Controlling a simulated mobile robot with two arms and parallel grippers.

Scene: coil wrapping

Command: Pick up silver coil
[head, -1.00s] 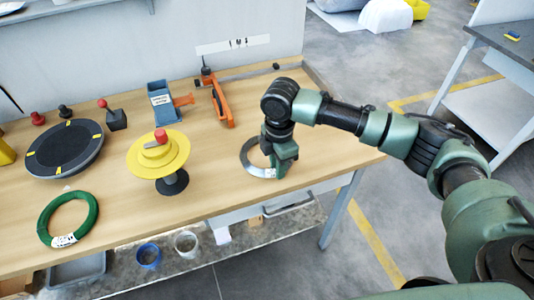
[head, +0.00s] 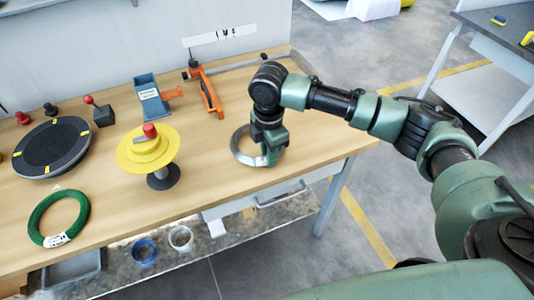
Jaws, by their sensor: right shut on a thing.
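The fingertips are partly hidden by the gripper body. I cannot tell whether the coil is lifted off the bench top. My left gripper is not in view.
A green coil (head: 38,212) lies at the bench's front left. A yellow spool stand (head: 130,155) stands left of the silver coil. A black turntable (head: 50,147), a blue dispenser (head: 152,103) and an orange tool (head: 211,96) are behind. Bare wood (head: 310,150) lies at right.

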